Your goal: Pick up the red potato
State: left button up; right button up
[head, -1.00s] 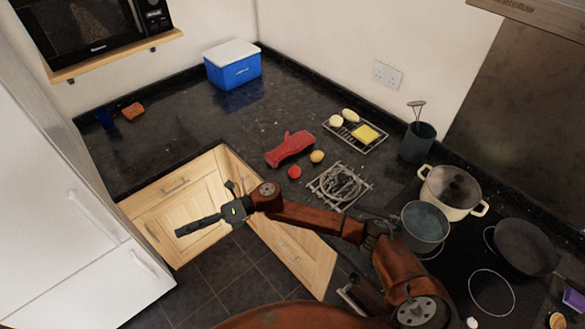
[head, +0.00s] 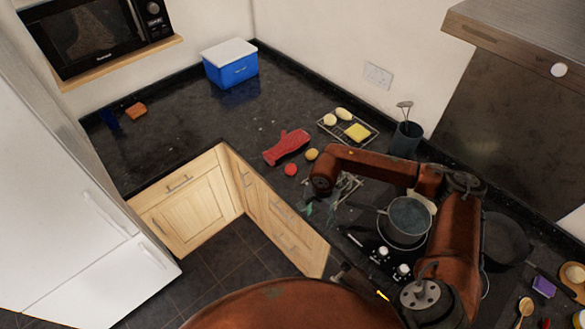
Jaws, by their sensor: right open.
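The red potato (head: 290,169) is a small, round red thing on the dark counter, close to its front edge. It lies just below a red oven mitt (head: 287,147) and left of a yellowish potato (head: 312,154). My right gripper (head: 318,210) is open and empty, pointing down near the counter's front edge, below and right of the red potato and apart from it. My forearm partly hides the wire trivet behind the gripper. My left gripper is not in view.
A grey pot (head: 405,218) stands on the hob under my right arm. A utensil holder (head: 406,138) and a blue cooler (head: 230,70) stand behind. The left counter is mostly clear.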

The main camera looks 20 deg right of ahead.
aim_at(291, 169)
jog(key=i, duration=1)
